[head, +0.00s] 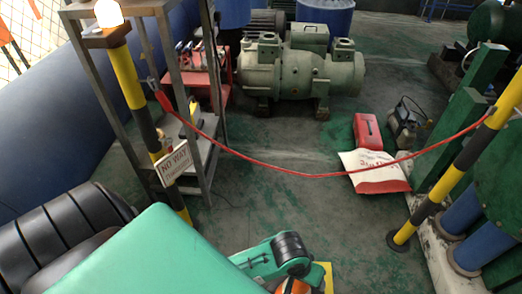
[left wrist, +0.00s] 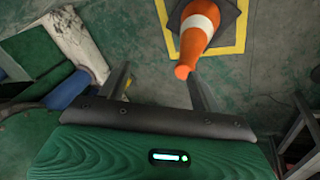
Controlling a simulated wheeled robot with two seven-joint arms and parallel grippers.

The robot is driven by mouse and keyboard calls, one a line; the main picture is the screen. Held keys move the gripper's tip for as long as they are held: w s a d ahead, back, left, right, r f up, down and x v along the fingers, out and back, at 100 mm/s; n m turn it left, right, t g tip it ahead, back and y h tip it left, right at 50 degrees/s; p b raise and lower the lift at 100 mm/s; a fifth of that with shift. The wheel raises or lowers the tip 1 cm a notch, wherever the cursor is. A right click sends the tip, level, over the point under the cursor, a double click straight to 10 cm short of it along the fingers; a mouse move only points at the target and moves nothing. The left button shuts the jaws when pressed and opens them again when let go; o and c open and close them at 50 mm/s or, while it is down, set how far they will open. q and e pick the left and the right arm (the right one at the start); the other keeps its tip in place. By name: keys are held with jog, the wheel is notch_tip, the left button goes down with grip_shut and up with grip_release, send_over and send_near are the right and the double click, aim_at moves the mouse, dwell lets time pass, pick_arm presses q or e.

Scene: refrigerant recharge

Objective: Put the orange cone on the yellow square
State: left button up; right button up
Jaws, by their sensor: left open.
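The orange cone (left wrist: 200,22) with a white band stands on its dark square base inside the outline of the yellow square (left wrist: 176,47) in the left wrist view. Its tip points toward the camera. The top of the frame cuts off the far side of both. My left gripper (left wrist: 160,76) is open and empty, with the cone's tip close to its right finger; I cannot tell whether they touch. In the head view, only a bit of the cone (head: 296,287) and a corner of the yellow square (head: 327,270) show beside my green arm. My right gripper is not in view.
A red rope (head: 300,174) hangs between two yellow-black posts (head: 458,165). A sign (head: 174,163) hangs at the left post by a metal shelf rack (head: 205,150). A white-red sack (head: 375,172) and red box (head: 367,131) lie at the right. The floor between is clear.

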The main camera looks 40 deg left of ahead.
pick_arm(q)
jog(key=s+a+r+m+t+y, duration=0.1)
jog(key=s+a+r+m+t, duration=0.1)
jog(key=s+a+r, duration=0.4)
jog(key=s+a+m, duration=0.1)
jog(key=a, duration=0.3)
jog(key=shift+s+r+m+t+y, duration=0.2)
jog(key=shift+m+t+y, duration=0.1)
jog(key=shift+m, duration=0.1)
jog(key=shift+a, duration=0.1)
